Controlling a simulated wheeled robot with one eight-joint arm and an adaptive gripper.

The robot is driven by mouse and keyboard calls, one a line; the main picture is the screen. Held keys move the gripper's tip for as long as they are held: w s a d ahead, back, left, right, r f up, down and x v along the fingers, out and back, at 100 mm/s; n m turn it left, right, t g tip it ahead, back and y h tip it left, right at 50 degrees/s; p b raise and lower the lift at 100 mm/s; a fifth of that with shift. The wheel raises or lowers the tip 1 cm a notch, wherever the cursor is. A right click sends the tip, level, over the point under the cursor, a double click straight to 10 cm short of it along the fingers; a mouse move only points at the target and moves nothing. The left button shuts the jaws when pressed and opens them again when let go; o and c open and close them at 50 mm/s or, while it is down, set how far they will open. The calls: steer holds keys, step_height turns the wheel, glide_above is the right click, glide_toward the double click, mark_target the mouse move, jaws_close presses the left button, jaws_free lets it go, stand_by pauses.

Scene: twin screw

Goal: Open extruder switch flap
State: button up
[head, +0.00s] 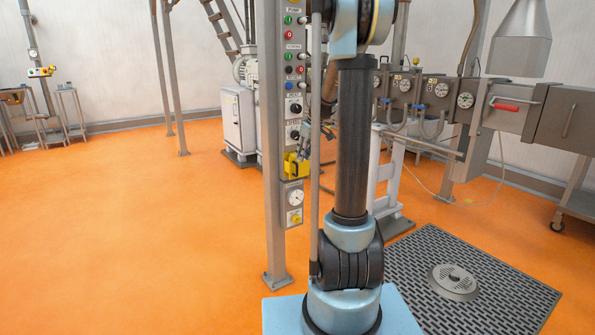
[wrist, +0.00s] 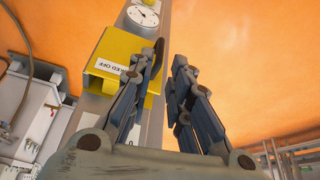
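The yellow switch flap (head: 291,168) is on the grey control column, below the black knobs and above a round gauge. In the wrist view the yellow flap (wrist: 122,52) is large, with a white label partly reading "KED OFF"; the picture looks turned over, with the gauge above. My gripper (wrist: 168,56) is open and empty. Its left finger overlaps the flap's right edge in the picture, and its right finger is clear of the flap against the orange floor. I cannot tell whether the left finger touches the flap.
The control column (head: 274,230) carries lit buttons, knobs and the round gauge (head: 294,197). The extruder barrel (head: 410,88) with dials runs right behind my arm. A floor grating (head: 430,262) lies at the right. The orange floor (head: 150,240) at the left is clear.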

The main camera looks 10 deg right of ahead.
mark_target(300, 166)
steer(key=x, duration=0.8)
steer(key=shift+f, duration=0.15)
steer(key=shift+c, duration=0.5)
jaws_close()
